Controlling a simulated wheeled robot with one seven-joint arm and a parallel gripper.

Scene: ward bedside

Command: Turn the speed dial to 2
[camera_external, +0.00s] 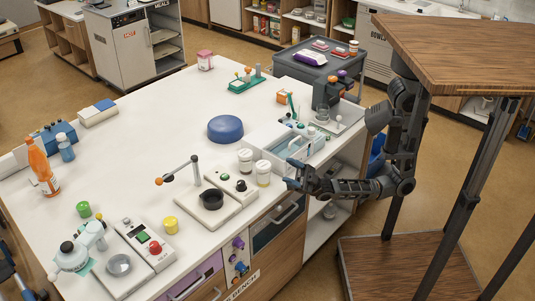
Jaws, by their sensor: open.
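Purple knobs (238,243) also show on the front panel below the counter.
A pale blue open bin (287,150) is just behind my gripper. A jointed post (196,170) rises behind the device.

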